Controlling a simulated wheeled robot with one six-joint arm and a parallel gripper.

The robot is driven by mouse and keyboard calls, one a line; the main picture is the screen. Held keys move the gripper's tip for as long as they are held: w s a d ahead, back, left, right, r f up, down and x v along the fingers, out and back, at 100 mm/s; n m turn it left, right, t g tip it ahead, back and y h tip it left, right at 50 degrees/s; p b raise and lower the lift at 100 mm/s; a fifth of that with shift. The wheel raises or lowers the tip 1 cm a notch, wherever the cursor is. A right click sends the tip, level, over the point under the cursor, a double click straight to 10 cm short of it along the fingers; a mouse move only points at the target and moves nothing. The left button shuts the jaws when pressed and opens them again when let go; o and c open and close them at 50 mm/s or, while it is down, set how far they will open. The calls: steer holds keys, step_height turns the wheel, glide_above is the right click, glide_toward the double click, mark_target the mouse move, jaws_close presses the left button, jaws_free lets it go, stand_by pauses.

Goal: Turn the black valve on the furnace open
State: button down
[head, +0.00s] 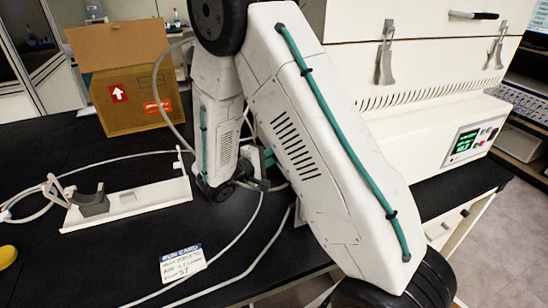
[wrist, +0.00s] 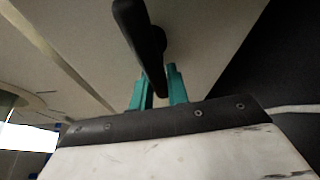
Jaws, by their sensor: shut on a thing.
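The furnace (head: 400,75) is a big white cabinet on the bench at the right of the head view, with latches and a lit green display. In the wrist view the black valve (wrist: 138,35) is a long dark handle standing out from a pale panel. My gripper (wrist: 159,74) has teal fingers, one on each side of the handle's lower end, and is shut on it. In the head view my arm hides the valve, and only a bit of my teal gripper (head: 268,158) shows low beside the furnace's left side.
A cardboard box (head: 135,105) stands at the back left. A white stand (head: 125,203) with a grey holder sits on the black bench (head: 60,150). A run card (head: 183,264) lies near the front. Pale hoses (head: 235,240) cross the bench below my arm.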

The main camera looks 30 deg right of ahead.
steer(key=shift+r+m+h, duration=0.2)
steer(key=shift+m+h, duration=0.2)
steer(key=shift+m, duration=0.6)
steer(key=c, duration=1.4)
jaws_free()
steer(key=shift+o, duration=0.2)
steer(key=shift+a, duration=0.1)
steer(key=s+a, duration=0.1)
steer(key=a, duration=0.6)
steer(key=shift+s+a, duration=0.25)
steer(key=shift+a, duration=0.1)
